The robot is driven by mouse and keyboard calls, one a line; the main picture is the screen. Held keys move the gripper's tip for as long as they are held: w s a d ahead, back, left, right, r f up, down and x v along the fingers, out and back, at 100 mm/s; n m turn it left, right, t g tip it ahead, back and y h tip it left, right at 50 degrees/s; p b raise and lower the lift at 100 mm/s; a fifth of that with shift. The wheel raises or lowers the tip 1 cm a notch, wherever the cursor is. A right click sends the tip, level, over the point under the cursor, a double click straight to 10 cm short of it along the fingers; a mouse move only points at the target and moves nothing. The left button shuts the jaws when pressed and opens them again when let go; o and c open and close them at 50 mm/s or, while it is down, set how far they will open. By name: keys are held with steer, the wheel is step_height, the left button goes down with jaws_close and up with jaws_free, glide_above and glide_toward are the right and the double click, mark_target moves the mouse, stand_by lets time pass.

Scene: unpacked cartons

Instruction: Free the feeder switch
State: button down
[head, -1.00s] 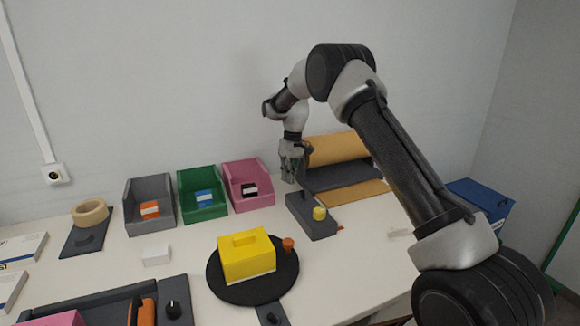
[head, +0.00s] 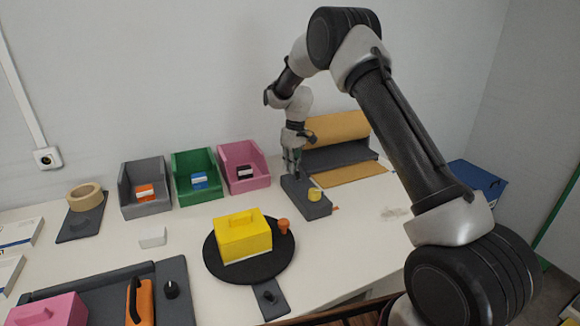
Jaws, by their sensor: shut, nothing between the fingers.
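My gripper (head: 293,173) points down at the back left end of this block, behind the yellow knob. It is shut and empty. I cannot tell whether its fingertips touch the block.
Grey (head: 148,209), green (head: 200,194) and pink (head: 248,184) bins stand along the wall. Bare table lies right of the turntable.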

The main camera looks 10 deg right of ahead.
mark_target(293, 179)
steer(key=shift+s+d+r+t+y, duration=0.1)
steer(key=shift+s+r+t+y, duration=0.25)
steer(key=shift+t, duration=0.45)
steer(key=s+t, duration=0.1)
steer(key=t, duration=0.1)
steer(key=s+r+t, duration=0.1)
steer(key=t, duration=0.1)
steer(key=shift+d+y, duration=0.2)
steer(key=shift+y, duration=0.15)
steer(key=shift+r, duration=0.8)
steer(key=shift+r, duration=0.2)
steer(key=v, duration=1.1)
steer(key=shift+r, duration=0.3)
steer(key=shift+s, duration=0.15)
